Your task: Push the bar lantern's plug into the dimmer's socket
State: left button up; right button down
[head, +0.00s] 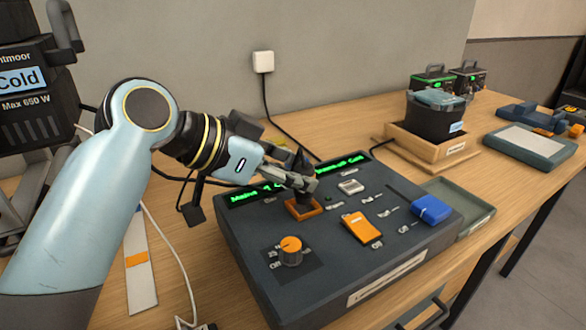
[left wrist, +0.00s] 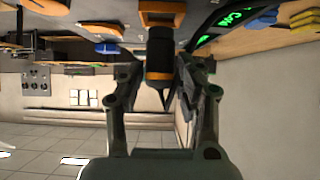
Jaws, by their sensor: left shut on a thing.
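My left gripper (head: 304,184) is shut on a black plug (head: 303,163), held upright over the dimmer. In the left wrist view the plug (left wrist: 160,60), with an orange band, stands between the fingers (left wrist: 160,85). The dimmer (head: 400,257) is a dark console on the table. Its orange-rimmed socket (head: 303,210) lies just below the plug; the rim also shows in the left wrist view (left wrist: 160,7). Whether the plug's end is inside the socket is hidden. A black lantern (head: 35,105) marked "Cold" and "Max 650 W" stands at the left. My right gripper is out of view.
The dimmer carries an orange knob (head: 290,250), an orange fader cap (head: 361,228), a blue cap (head: 431,209) and green lit displays (head: 343,163). A wooden tray (head: 432,146) holds a dark container behind it. A white cable (head: 170,240) lies on the left of the table.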

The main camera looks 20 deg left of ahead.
pick_arm(q)
jog(key=shift+s+f, duration=0.15)
jog(key=shift+f, duration=1.1)
dwell(1.8)
jog(key=o, duration=1.2)
jog(key=shift+o, duration=0.2)
jog(key=shift+r, duration=0.1)
jog(key=v, duration=1.2)
jog(key=shift+r, duration=0.1)
